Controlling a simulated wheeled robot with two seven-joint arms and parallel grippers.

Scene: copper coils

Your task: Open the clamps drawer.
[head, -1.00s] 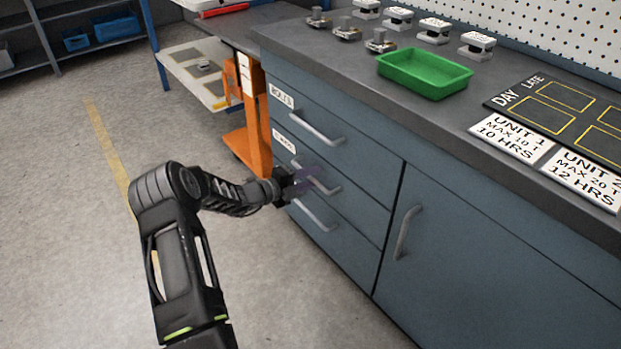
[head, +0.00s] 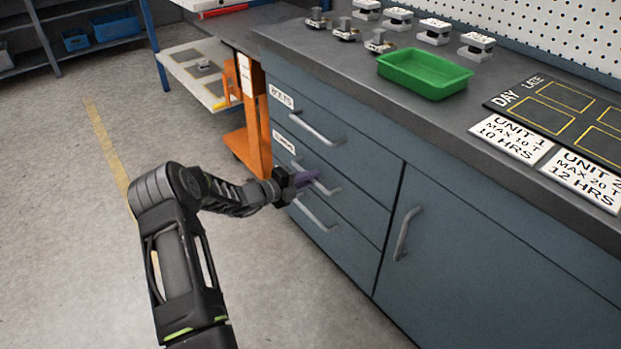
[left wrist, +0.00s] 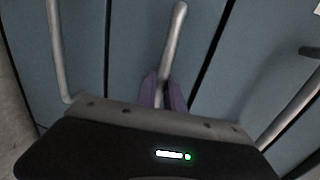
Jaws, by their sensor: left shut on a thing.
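The clamps drawer (head: 350,188) is the middle of three drawers in the blue cabinet, and its front looks flush with the others. Its label (head: 284,143) is partly legible. My left gripper (head: 306,178) is at the middle drawer's grey bar handle (head: 325,188), its purple fingers shut on it. In the left wrist view the fingers (left wrist: 162,92) close around the handle (left wrist: 174,40), which runs out beyond them. My right gripper is not in view.
The top drawer handle (head: 316,129) and bottom drawer handle (head: 314,215) lie close above and below. A cupboard door handle (head: 406,233) is to the right. An orange stand (head: 250,135) is beside the cabinet. A green tray (head: 425,74) sits on the worktop.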

